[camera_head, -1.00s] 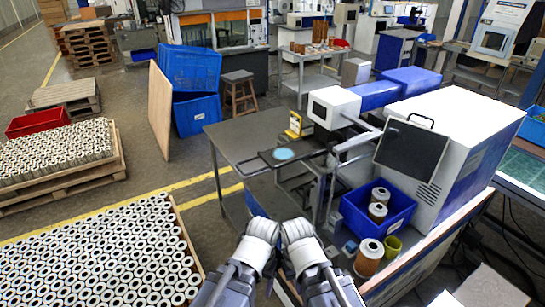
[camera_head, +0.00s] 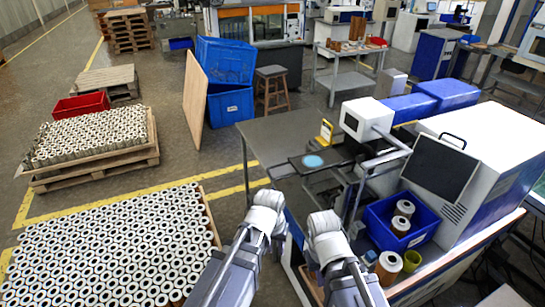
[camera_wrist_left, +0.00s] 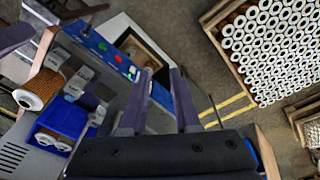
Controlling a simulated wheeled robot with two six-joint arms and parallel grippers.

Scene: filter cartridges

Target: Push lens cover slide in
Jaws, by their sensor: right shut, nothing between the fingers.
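The lens cover slide looks like the thin dark plate (camera_head: 338,157) with a pale blue disc (camera_head: 313,161) on it, sticking out to the left at the white-and-blue device (camera_head: 366,118). My left gripper (camera_head: 268,203) is in front of and below the plate in the head view, apart from it. In the left wrist view its two fingers (camera_wrist_left: 162,85) stand apart with nothing held between them. My right gripper (camera_head: 322,220) is shut and empty, to the right of the left one. Its fingertips are hard to make out in the head view.
A blue bin (camera_head: 397,222) with filter cartridges stands right of my right gripper, near a dark monitor (camera_head: 440,168). A loose cartridge (camera_head: 388,267) and a green cup (camera_head: 411,260) stand in front. The grey table (camera_head: 270,140) is mostly bare left of the plate.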

